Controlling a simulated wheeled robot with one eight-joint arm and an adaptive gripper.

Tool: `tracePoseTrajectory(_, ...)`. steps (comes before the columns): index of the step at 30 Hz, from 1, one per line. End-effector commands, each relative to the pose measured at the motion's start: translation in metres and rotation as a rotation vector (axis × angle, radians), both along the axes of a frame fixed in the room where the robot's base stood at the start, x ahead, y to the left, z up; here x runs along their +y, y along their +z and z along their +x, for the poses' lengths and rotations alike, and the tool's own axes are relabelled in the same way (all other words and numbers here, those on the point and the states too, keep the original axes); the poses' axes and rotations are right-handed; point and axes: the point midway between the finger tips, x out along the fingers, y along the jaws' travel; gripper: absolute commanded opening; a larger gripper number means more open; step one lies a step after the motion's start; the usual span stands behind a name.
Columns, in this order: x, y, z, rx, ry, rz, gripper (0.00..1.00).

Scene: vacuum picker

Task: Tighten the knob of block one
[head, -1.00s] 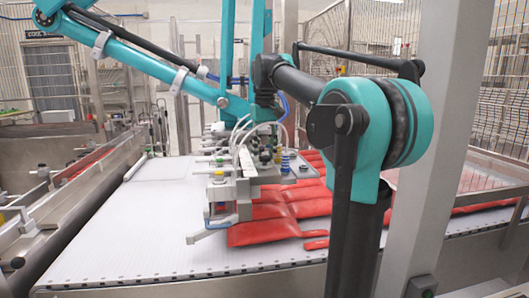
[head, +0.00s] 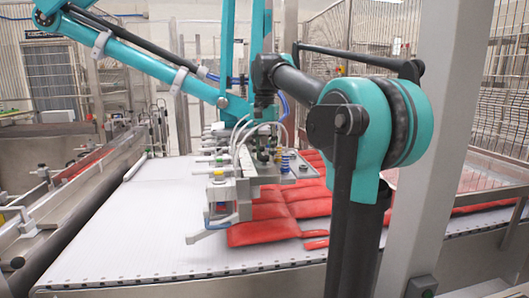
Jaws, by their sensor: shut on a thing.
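My gripper (head: 263,133) is small and dark and points down over the grey metal tool block (head: 238,190) of the vacuum picker, near the middle of the head view. It is shut at the top of the tool, on what looks like a small dark knob (head: 263,156). The fingers and most of the knob are too small and crowded by hoses to make out. Several white fittings line the tool's left side, with a yellow and a red one at its front. A blue-ringed fitting (head: 286,161) stands just right of the knob. I cannot tell the block numbers apart.
Red packs (head: 265,232) lie under and to the right of the tool on a white conveyor (head: 130,245). Hoses loop close around the tool. A grey post (head: 435,150) stands at the right, with mesh fencing behind. The conveyor's left part is clear.

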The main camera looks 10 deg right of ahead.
Motion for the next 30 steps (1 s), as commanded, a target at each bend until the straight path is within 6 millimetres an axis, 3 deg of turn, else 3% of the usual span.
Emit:
tracePoseTrajectory(20,-0.0001,0.0004,0.0005,-0.001,-0.063,0.000,0.06)
tracePoseTrajectory(21,-0.0001,0.0004,0.0005,-0.001,-0.063,0.000,0.37)
tracePoseTrajectory(26,-0.0001,0.0003,0.0003,-0.001,-0.062,0.000,0.56)
tracePoseTrajectory(30,0.0000,0.0002,0.0002,-0.001,-0.062,-0.001,0.56)
